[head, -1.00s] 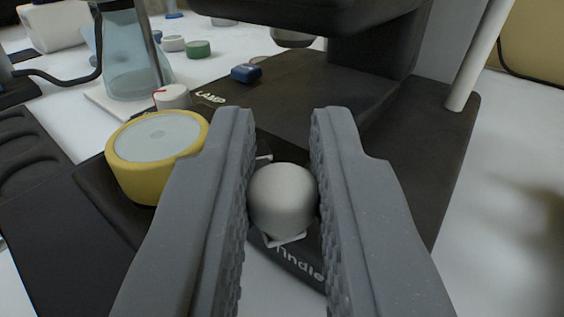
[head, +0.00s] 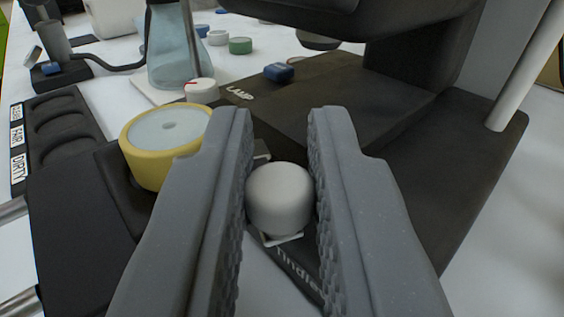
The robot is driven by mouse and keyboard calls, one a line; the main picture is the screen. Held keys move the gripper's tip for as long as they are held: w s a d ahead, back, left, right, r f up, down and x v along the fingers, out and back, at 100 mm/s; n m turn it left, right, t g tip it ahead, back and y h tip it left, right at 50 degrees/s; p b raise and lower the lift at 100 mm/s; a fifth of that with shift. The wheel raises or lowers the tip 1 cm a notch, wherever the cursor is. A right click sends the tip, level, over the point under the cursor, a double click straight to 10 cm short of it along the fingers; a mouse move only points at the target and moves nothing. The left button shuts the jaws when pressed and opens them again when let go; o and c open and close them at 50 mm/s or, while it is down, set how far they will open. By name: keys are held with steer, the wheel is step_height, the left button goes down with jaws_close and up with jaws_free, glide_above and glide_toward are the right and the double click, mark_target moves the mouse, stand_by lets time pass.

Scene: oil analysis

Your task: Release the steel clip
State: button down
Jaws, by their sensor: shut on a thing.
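My gripper (head: 280,160) is in the middle of the head view, its two grey ridged fingers closed on a rounded pale grey knob (head: 279,197). The knob touches both fingers. A light metal piece (head: 283,239) shows just below the knob, and another small bit (head: 262,149) shows above it; these may be parts of the steel clip, but I cannot tell. Below them is a dark base with partly hidden white lettering. A yellow-rimmed round dish (head: 165,127) with a pale face sits left of my gripper, partly behind the left finger.
A dark instrument base marked LAMP (head: 340,105) stands behind, with a white post (head: 530,65) at right. A black tray (head: 60,125) labelled FAIR and DIRTY is at left.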

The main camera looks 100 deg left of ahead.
steer(key=c, duration=1.4)
jaws_free()
steer(key=shift+c, duration=0.2)
steer(key=w+d+b, duration=0.1)
steer(key=w+d, duration=0.1)
steer(key=d, duration=1.1)
steer(key=shift+d, duration=0.35)
